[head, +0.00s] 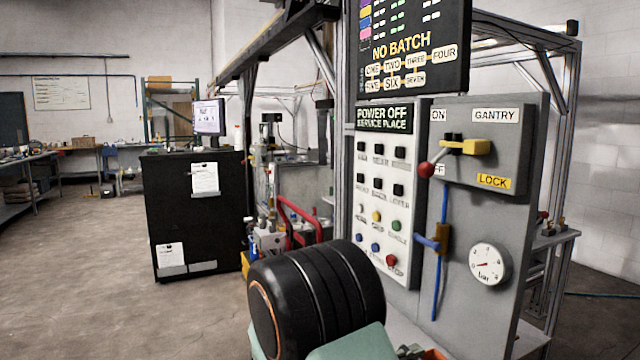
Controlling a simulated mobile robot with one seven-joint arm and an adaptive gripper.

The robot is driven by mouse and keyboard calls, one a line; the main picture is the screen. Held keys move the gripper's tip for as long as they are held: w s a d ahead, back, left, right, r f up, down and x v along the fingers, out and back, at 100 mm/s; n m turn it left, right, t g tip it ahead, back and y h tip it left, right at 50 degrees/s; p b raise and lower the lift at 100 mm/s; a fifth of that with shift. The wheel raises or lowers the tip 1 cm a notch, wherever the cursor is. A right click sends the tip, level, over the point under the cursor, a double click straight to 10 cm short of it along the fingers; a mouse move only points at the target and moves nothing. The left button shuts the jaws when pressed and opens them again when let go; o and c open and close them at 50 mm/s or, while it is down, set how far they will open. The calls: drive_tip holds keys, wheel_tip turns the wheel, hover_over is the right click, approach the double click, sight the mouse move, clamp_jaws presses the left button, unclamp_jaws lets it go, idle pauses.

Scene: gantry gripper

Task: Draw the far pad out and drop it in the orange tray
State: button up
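I cannot make out either pad in the head view. A small bit of something orange (435,354) shows at the bottom edge, right of my arm; too little of it shows to tell whether it is the orange tray. My gripper is not in view. A large black ribbed part with a pale green part below it fills the bottom middle; it looks like my own arm and hides what lies behind it.
A grey gantry panel (515,260) with a red-knobbed yellow lever (460,147), blue valve handle (428,243) and pressure gauge (490,264) stands at right. Beside it is a white button panel (400,232). A black cabinet (215,235) stands left; floor (90,270) further left is clear.

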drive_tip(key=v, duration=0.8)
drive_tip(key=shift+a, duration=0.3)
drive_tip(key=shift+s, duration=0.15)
